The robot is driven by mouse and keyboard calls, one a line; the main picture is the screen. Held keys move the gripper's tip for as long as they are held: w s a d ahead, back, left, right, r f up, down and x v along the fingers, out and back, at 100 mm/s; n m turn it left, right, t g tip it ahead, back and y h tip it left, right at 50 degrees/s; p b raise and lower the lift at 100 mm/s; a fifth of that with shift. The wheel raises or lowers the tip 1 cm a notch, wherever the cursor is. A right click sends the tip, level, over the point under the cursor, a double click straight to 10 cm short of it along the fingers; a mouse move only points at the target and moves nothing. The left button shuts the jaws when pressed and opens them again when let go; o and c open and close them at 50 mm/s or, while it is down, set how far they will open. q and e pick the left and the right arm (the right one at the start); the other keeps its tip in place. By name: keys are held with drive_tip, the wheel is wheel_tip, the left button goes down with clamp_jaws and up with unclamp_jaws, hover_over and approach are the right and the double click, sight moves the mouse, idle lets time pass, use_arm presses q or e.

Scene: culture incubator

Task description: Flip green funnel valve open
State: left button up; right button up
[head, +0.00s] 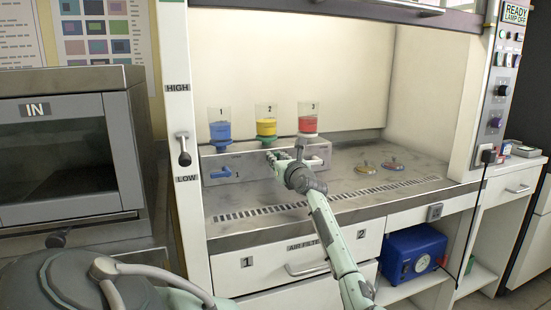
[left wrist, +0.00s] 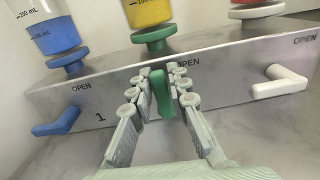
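The green funnel valve handle (left wrist: 160,92) stands out from the metal panel, below the middle funnel's green fitting (left wrist: 154,36). That funnel (head: 266,124) holds yellow liquid and is labelled 2. My left gripper (left wrist: 162,80) has its fingers spread on either side of the green handle in the left wrist view. It appears open around the handle; firm contact cannot be made out. In the head view my left gripper (head: 282,160) is at the panel and hides most of the handle. My right gripper is not in view.
A blue valve handle (left wrist: 58,122) lies to the left and a white one (left wrist: 280,82) to the right. Blue funnel (head: 220,130) and red funnel (head: 307,122) flank the middle one.

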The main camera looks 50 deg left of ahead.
use_arm(q)
drive_tip(key=shift+o, duration=1.3)
drive_tip(key=v, duration=1.2)
drive_tip(key=shift+w+r, duration=0.1)
